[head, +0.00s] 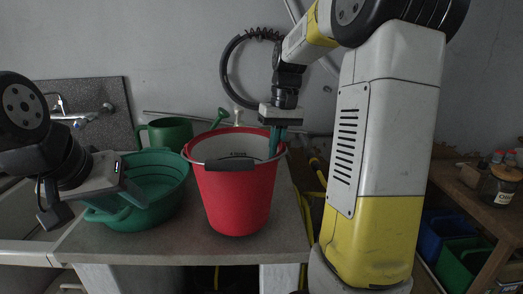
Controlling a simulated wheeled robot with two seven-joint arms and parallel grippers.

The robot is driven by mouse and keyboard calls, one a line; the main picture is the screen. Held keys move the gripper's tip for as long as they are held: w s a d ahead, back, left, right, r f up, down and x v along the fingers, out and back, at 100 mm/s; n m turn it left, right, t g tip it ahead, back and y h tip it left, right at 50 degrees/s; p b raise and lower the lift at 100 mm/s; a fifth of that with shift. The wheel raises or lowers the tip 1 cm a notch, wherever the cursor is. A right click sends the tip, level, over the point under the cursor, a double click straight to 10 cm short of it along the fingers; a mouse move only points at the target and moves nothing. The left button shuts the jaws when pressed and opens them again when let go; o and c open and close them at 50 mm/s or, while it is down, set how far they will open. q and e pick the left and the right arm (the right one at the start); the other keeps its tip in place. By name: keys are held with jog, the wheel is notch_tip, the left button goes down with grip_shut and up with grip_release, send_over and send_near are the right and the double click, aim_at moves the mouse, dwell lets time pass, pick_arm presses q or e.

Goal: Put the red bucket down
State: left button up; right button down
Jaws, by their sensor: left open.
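The red bucket (235,198) stands upright on the grey worktop (290,240), or just above it; I cannot tell whether its base touches. A dark grip on its handle hangs against the front rim. My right gripper (275,142) points down at the bucket's right rim, with its teal fingers overlapping the opening. Whether they pinch the rim is unclear. My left gripper (134,190) is open and empty, left of the bucket, in front of and above the green basin (170,180).
A green watering can (168,132) stands behind the basin and bucket. A sink with a tap (90,117) is at the left. At the right, a wooden bench holds a jar (502,186), with blue and green crates (460,258) below. The worktop's front edge is close to the bucket.

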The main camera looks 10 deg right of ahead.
jog(key=w, duration=0.1)
jog(key=w+f, duration=0.1)
jog(key=w, duration=0.2)
jog(key=shift+d+f, duration=0.25)
jog(key=shift+d, duration=0.15)
jog(key=shift+f, duration=0.15)
jog(key=c, duration=1.7)
grip_release()
jog(key=r, duration=0.4)
jog(key=d+r, duration=0.1)
jog(key=r, duration=0.7)
jog(key=shift+w+d+r, duration=0.1)
jog(key=shift+d+r, duration=0.05)
jog(key=shift+d, duration=0.15)
